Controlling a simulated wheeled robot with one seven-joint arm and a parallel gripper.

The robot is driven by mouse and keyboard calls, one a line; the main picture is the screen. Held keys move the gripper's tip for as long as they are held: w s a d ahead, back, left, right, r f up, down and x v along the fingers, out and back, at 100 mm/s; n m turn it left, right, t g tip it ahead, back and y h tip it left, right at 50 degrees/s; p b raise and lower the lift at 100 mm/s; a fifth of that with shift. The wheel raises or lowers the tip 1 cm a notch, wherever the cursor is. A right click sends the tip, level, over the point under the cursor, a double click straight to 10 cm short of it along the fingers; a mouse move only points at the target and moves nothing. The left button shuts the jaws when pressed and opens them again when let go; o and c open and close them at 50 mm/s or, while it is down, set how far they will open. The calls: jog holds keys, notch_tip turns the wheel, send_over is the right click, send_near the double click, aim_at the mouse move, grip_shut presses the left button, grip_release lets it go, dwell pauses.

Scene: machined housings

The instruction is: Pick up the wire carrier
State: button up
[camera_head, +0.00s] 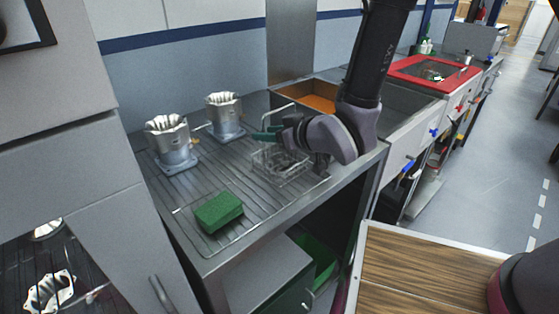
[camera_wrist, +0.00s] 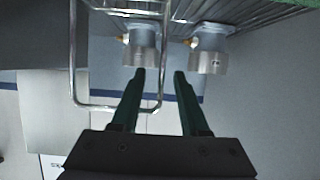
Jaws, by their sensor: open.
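The wire carrier (camera_head: 283,170) is an open metal wire basket with a tall loop handle, standing on the ribbed steel counter. In the wrist view its handle (camera_wrist: 72,60) is a thin metal loop, with one side and corner showing between my fingers and the rest to the left. My gripper (camera_head: 262,134) has green fingers pointing left at the height of the handle, above the basket. In the wrist view my gripper (camera_wrist: 159,74) is open with nothing clamped. I cannot tell whether the wire touches a finger. My wrist hides part of the carrier.
Two machined metal housings (camera_head: 172,146) (camera_head: 225,116) stand to the left and behind on the counter (camera_head: 250,205). A green sponge-like block (camera_head: 219,212) lies near the front. An orange-lined bin (camera_head: 318,104) is at the back. A red-rimmed station (camera_head: 435,75) is farther right.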

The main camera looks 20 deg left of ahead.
jog(key=x, duration=0.5)
jog(key=shift+r, duration=0.1)
grip_shut()
dwell(1.2)
